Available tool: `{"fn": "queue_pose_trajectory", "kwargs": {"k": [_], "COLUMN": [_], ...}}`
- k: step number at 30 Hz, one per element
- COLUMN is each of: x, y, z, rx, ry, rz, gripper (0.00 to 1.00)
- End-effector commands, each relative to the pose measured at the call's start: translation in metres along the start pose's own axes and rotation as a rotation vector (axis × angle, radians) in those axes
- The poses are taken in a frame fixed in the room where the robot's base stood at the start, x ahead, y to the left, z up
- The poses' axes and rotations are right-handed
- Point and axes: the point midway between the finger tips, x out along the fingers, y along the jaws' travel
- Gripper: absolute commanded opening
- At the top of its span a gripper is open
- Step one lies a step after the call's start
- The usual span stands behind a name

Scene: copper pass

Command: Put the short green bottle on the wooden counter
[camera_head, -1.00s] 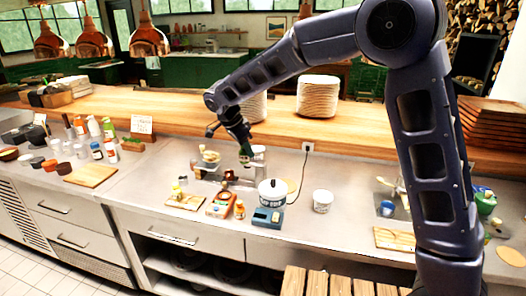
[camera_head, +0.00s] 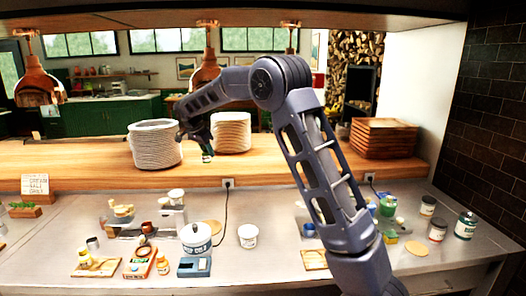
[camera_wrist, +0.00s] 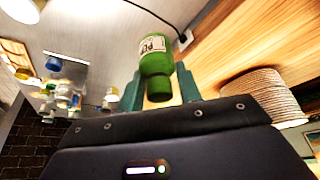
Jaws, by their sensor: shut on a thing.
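The short green bottle (camera_wrist: 157,50) with a pale label is between the two green fingers of my gripper (camera_wrist: 158,88) in the wrist view. My gripper is shut on it. In the head view my gripper (camera_head: 205,146) hangs at the wooden counter (camera_head: 85,162), between two plate stacks, with the bottle (camera_head: 207,157) small below it. The wooden counter also fills the right of the wrist view (camera_wrist: 235,50). I cannot tell whether the bottle's base touches the wood.
A plate stack (camera_head: 155,146) stands left of my gripper and another (camera_head: 231,133) just right. Stacked wooden boards (camera_head: 383,138) are farther right. Below is the steel worktop (camera_head: 270,215) with a white pot (camera_head: 196,240) and several jars. The counter's left stretch is clear.

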Motion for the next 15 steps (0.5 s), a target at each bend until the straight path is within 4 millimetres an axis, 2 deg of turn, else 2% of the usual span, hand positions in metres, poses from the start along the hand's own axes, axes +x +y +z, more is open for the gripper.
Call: {"fn": "queue_pose_trajectory", "kwargs": {"k": [1,8,15], "x": [0.007,0.033,0.06], "y": [-0.003,-0.007,0.003], "z": [-0.024,-0.122,-0.224], "rx": [0.007,0.005,0.004], "ry": [0.0,0.0,0.0], "rz": [0.001,0.001,0.0], "gripper": [0.11,0.11,0.11]}}
